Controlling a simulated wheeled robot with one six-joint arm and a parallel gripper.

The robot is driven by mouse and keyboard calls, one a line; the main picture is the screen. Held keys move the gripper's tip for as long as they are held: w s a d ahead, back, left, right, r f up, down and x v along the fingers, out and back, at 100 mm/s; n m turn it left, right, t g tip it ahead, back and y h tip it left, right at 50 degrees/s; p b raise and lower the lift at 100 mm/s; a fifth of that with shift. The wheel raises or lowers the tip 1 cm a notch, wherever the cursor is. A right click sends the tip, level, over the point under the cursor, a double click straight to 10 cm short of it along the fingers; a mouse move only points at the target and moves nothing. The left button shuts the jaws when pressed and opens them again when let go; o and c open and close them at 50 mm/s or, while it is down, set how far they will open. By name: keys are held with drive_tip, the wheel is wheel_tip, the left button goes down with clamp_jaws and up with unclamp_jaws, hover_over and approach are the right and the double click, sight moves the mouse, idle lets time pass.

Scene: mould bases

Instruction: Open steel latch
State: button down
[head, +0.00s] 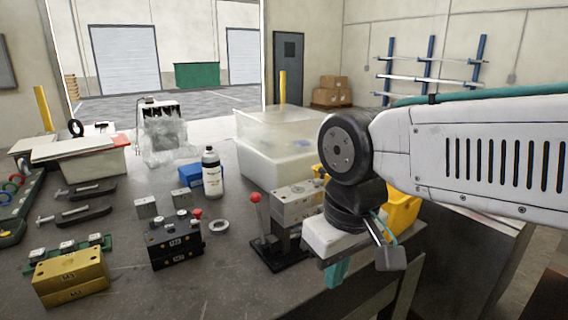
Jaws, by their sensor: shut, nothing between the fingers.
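A steel mould block (297,204) sits near the table's right side, on a black stand (277,252). A lever with a red knob (255,198) stands upright at its left. I cannot make out a separate steel latch; my wrist covers the block's right end. My gripper (338,273) points down just right of and in front of the block, near the table's right edge. Its teal fingertips are shut with nothing between them. I cannot tell whether it touches the block.
A black mould base (174,244) with a red knob and a brass one (70,278) stand left. A yellow bin (402,214) is at right. The front middle table is clear.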

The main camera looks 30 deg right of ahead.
drive_tip(key=shift+w+a, duration=0.1)
drive_tip(key=w+d+r+n+h, duration=0.2)
drive_tip(key=w+r+n, duration=0.2)
drive_tip(key=w+n, duration=0.2)
drive_tip(key=w+d+r+n+h, duration=0.2)
drive_tip(key=w+r+n, duration=0.2)
drive_tip(key=w+n, duration=0.3)
drive_tip(key=w+d+r+n+h, duration=0.2)
drive_tip(key=w+n, duration=0.5)
drive_tip(key=w, duration=0.5)
wheel_tip(320, 180, up, 3)
drive_tip(key=shift+d+f+h, duration=0.1)
drive_tip(key=shift+d+h, duration=0.3)
drive_tip(key=shift+d, duration=0.1)
